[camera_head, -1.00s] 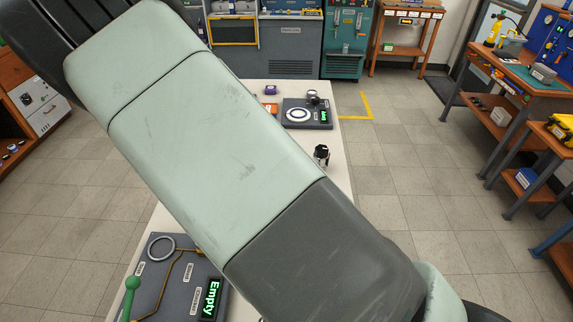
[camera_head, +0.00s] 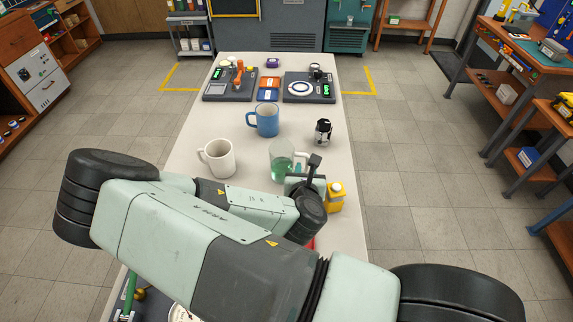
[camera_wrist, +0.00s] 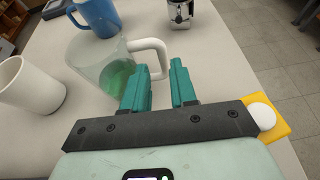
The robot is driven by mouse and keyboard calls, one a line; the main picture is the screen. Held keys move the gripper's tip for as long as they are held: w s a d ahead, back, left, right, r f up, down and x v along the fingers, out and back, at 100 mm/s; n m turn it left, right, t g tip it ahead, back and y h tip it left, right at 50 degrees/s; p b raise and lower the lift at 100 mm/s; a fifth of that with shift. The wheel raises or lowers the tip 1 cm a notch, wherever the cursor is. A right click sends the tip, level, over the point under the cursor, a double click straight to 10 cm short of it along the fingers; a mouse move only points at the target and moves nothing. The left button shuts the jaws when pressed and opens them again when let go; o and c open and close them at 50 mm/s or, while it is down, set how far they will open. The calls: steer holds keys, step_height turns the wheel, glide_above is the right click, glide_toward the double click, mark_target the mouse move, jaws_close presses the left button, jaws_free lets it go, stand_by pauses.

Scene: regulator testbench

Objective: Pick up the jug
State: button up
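The jug (camera_head: 280,166) is clear with green liquid inside and stands upright on the white table. In the wrist view the jug (camera_wrist: 102,70) is just ahead and left of my gripper, with its pale handle (camera_wrist: 150,44) toward me. My gripper (camera_wrist: 160,66) is open, its two teal fingers apart. The outer bar of the handle is at the gap between the fingertips; I cannot tell whether they touch it. In the head view my gripper (camera_head: 308,168) is close to the jug's right side, partly hidden by my wrist.
A white mug (camera_head: 217,158) stands left of the jug and a blue mug (camera_head: 266,120) behind it. A black-and-silver item (camera_head: 323,132) is at the back right. A yellow item (camera_head: 336,197) with a white cap is right of my gripper. Devices sit at the table's far end.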

mark_target(307, 169)
steer(key=shift+x, duration=2.75)
steer(key=shift+s+d+f, duration=0.1)
steer(key=shift+d, duration=0.05)
jaws_close()
